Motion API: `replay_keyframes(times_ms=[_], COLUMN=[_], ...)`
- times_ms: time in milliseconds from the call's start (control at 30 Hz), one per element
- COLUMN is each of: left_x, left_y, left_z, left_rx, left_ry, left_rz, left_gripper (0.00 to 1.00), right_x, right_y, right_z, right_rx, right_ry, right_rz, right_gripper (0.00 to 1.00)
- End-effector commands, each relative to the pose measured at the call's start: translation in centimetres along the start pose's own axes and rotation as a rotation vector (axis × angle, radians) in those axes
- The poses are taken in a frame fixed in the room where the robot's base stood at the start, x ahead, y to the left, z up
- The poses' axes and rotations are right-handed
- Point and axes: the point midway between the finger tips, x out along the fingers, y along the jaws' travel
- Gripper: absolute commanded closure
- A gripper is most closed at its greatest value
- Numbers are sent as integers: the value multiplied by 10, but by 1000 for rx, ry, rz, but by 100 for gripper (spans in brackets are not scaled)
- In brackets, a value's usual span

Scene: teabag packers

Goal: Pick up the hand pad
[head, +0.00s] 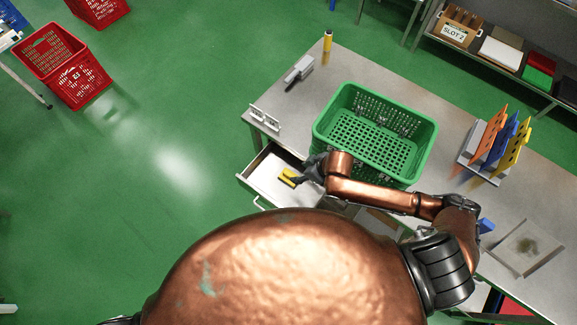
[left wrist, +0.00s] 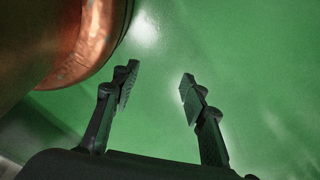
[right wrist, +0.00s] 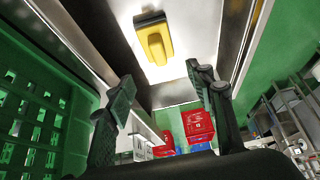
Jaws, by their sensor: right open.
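The hand pad (head: 288,178), yellow with a dark part, lies in the open drawer (head: 262,190) at the table's front left. In the right wrist view the hand pad (right wrist: 156,44) shows upper middle, beyond the fingertips. My right gripper (head: 303,178) is beside the pad at the drawer in the head view; its fingers are dark and partly blend with the pad's edge. In the right wrist view the right gripper (right wrist: 160,84) is open, with nothing between its fingers. My left gripper (left wrist: 158,82) is open and empty above the green floor.
A green basket (head: 328,113) stands on the table right behind the drawer; its wall (right wrist: 45,120) is close left of my right gripper. A rack of coloured boards (head: 490,160) stands to the right. Red baskets (head: 62,62) are far left. The floor left of the drawer is clear.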

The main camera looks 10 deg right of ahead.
Motion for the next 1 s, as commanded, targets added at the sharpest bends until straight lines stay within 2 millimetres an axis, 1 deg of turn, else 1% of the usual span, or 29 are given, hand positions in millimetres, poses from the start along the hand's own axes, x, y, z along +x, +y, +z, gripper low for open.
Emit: replay_keyframes(times_ms=[67, 133, 333, 400, 467, 567, 667, 800, 900, 1000], left_x=[1, 3, 5, 5, 5, 6, 9, 14, 16, 16], left_y=[0, 1, 4, 5, 6, 5, 4, 2, 2, 2], left_z=[2, 8, 48, 58, 61, 57, 43, 23, 19, 22], left_rx=[0, -2, -11, -13, -13, -13, -9, -6, -5, -5], left_ry=[-2, -10, -58, -70, -74, -69, -52, -24, -20, -24], left_rz=[0, 1, 4, 4, 4, 4, 3, 1, 1, 1], left_gripper=[60, 60, 60, 60, 60, 60, 60, 60, 60, 60], right_x=[7, 17, 49, 56, 61, 65, 76, 98, 110, 116], right_y=[0, 1, 5, 6, 6, 5, 5, 3, 3, 3], right_z=[2, 4, 8, 9, 9, 9, 10, 12, 12, 12], right_rx=[3, 7, 17, 18, 18, 18, 17, 16, 15, 14], right_ry=[-2, -3, -2, -2, -2, -1, -2, -2, -1, -1], right_rz=[0, 2, 9, 10, 10, 10, 10, 10, 9, 9], right_gripper=[51, 51, 51, 51, 51, 51, 51, 51, 51, 51])
